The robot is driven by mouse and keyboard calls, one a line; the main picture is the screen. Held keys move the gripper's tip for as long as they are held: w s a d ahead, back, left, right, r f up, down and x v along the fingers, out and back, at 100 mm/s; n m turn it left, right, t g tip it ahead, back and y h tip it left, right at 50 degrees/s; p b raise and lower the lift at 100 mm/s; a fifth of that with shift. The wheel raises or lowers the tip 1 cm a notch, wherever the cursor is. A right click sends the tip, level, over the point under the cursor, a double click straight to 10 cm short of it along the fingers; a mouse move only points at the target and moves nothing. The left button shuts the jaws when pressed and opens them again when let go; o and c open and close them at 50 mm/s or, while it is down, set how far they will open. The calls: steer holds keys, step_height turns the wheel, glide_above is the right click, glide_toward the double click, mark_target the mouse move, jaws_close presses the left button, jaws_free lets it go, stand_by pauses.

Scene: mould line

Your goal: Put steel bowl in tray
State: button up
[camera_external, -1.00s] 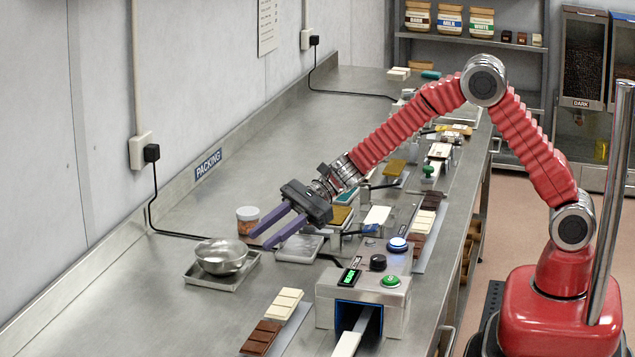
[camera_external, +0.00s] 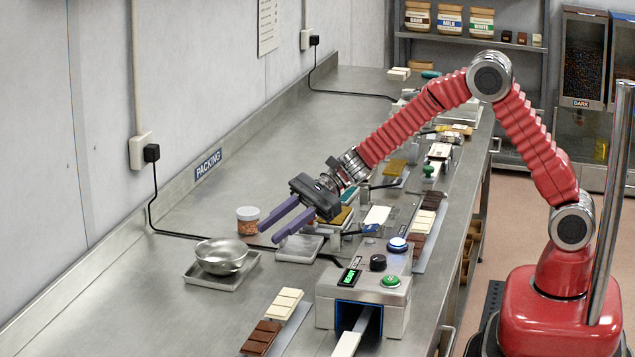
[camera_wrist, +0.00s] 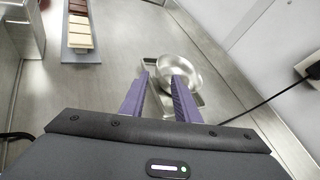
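The steel bowl (camera_external: 221,255) sits upright in the shallow metal tray (camera_external: 237,281) at the left of the bench. The bowl also shows in the wrist view (camera_wrist: 184,62), beyond the fingertips, with the tray's rim (camera_wrist: 199,99) around its near side. My gripper (camera_external: 267,233) is open and empty, its purple fingers apart. It is above the bench, up and to the right of the bowl, and clear of it. In the wrist view my gripper (camera_wrist: 164,79) points toward the bowl, and its fingers hide part of the tray.
A small jar (camera_external: 248,220) stands behind the bowl. A second shallow tray (camera_external: 300,249) lies to its right. A machine with buttons (camera_external: 365,297) and chocolate bars (camera_external: 272,325) stand nearer the front. A black cable (camera_external: 152,195) runs along the wall side.

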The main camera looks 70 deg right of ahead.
steer(key=shift+r, duration=0.1)
steer(key=s+d+r+n+g+h, duration=0.1)
steer(key=s+r+n, duration=0.1)
steer(key=s, duration=0.4)
steer(key=s+r+n+g+h, duration=0.1)
steer(key=s+r+n, duration=0.2)
steer(key=s+n, duration=0.2)
steer(key=s+d+r+n+g+h, duration=0.1)
steer(key=s+r+n, duration=0.2)
steer(key=s, duration=0.6)
steer(key=shift+s+d+n+g, duration=0.25)
steer(key=shift+d+n+g, duration=0.15)
steer(key=shift+n, duration=0.2)
steer(key=s+d+n+t+h, duration=0.1)
steer(key=s+d+n+h, duration=0.7)
steer(key=s+d, duration=0.7)
steer(key=s+n, duration=0.2)
steer(key=s, duration=0.2)
steer(key=shift+s+d+r+t, duration=0.2)
steer(key=shift+s+t, duration=0.05)
steer(key=shift+t, duration=0.05)
